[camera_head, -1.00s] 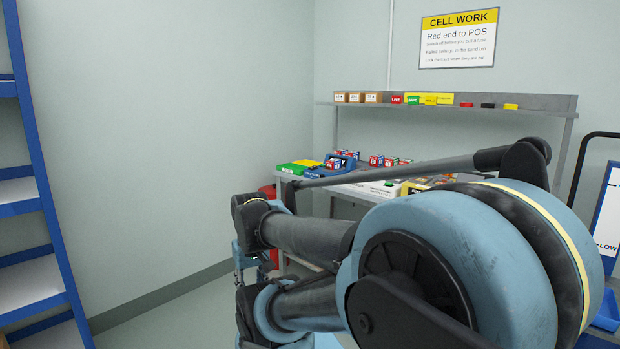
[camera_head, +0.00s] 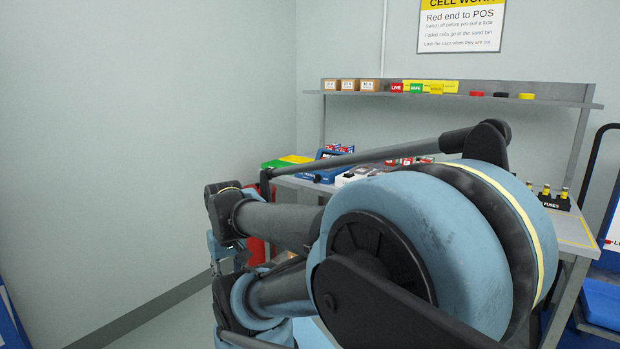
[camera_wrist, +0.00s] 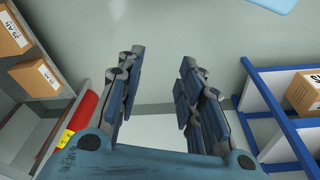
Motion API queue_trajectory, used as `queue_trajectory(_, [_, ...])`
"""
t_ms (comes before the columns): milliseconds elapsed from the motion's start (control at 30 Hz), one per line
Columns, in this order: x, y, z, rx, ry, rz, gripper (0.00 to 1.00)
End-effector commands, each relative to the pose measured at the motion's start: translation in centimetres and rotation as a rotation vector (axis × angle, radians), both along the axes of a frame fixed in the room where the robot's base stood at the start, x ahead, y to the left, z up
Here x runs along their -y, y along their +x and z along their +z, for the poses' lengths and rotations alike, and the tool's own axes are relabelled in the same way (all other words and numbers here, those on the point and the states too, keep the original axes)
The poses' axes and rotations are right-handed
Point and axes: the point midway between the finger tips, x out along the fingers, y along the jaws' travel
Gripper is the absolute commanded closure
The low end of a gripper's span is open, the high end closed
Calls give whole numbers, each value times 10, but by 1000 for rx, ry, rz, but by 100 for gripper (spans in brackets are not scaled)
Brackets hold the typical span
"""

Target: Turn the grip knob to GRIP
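No grip knob can be made out in either view, and no GRIP marking is readable. My gripper (camera_wrist: 158,92) shows in the wrist view with its two blue-and-black fingers spread apart. It is open, with nothing between the fingers but the pale wall and floor beyond. In the head view my own arm covers the middle of the picture and hides much of the workbench (camera_head: 575,235).
The bench holds green and yellow boxes (camera_head: 287,162), a blue device (camera_head: 325,172) and a fuse block (camera_head: 553,200). A shelf (camera_head: 560,93) with cartons and coloured tags stands above. Blue racking (camera_wrist: 270,120) shows in the wrist view. Open floor (camera_head: 150,333) lies front left.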

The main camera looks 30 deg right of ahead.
Motion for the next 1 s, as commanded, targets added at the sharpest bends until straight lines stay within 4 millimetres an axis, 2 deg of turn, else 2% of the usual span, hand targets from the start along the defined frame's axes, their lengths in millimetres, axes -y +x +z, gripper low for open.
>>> queue_trajectory(233, [0,0,0,0,0,0,66])
queue_trajectory(300, [1,-7,4,12,-5,3,66])
queue_trajectory(400, [8,0,8,22,-35,22,66])
queue_trajectory(567, [36,27,18,42,-148,98,66])
queue_trajectory(1000, [138,124,55,21,-595,399,66])
